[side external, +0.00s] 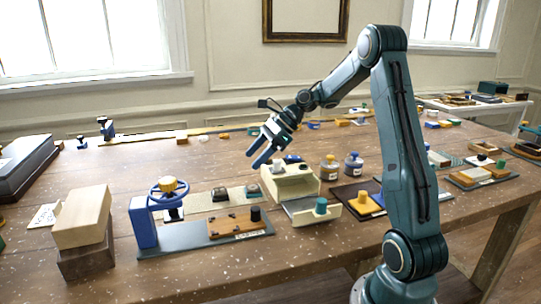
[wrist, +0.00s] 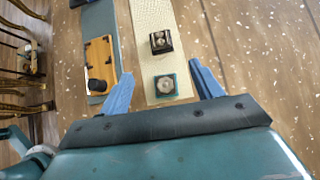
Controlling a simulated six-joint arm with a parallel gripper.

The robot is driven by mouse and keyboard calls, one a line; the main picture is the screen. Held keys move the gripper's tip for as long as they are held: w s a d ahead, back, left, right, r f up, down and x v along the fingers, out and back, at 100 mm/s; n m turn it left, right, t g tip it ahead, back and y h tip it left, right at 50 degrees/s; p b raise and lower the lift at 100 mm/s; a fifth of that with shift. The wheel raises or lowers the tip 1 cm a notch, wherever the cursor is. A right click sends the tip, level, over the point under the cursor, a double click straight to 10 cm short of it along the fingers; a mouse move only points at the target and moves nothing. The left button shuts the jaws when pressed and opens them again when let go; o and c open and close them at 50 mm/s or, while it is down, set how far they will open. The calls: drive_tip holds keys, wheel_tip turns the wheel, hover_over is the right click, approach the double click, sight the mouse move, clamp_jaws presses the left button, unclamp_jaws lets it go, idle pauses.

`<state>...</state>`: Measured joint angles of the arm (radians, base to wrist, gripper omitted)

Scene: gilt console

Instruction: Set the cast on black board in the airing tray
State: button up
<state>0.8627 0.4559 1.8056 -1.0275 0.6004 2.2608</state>
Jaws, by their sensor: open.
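The cast on black board (wrist: 160,41) is a small pale round piece on a square black board, lying on a pale mat (wrist: 140,12). In the side view the cast on black board (side external: 219,194) lies left of a similar cast on a teal board (side external: 252,190). My gripper (side external: 256,158) is open and empty, in the air above the mat's right end. In the wrist view the cast on teal board (wrist: 165,86) shows between the fingers, and the black one lies just beyond the fingertips. I cannot tell for sure which container is the airing tray.
A cream box (side external: 290,178) with an open drawer stands right of the mat. A dark shallow tray (side external: 342,191) holds a yellow-knobbed block. A blue press (side external: 145,222) with a handwheel stands front left. Two bottles (side external: 329,167) stand behind the tray.

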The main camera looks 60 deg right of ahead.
idle(0.3)
drive_tip(key=s+a+r+n+g+h, duration=0.1)
drive_tip(key=s+a+r+n+h, duration=0.2)
drive_tip(key=a+n, duration=0.4)
drive_tip(key=s+a+r+n+g+h, duration=0.1)
drive_tip(key=s+a+r+n, duration=0.35)
drive_tip(key=a+n, duration=0.3)
drive_tip(key=s+a+n+h, duration=0.1)
drive_tip(key=s+a+n, duration=0.1)
drive_tip(key=s+n, duration=0.4)
drive_tip(key=s+a+n+t+h, duration=0.1)
drive_tip(key=s+a+n, duration=0.1)
drive_tip(key=s+n, duration=0.5)
drive_tip(key=s, duration=0.3)
drive_tip(key=shift+s+a+f, duration=0.35)
drive_tip(key=shift+f, duration=0.05)
drive_tip(key=shift+o, duration=0.4)
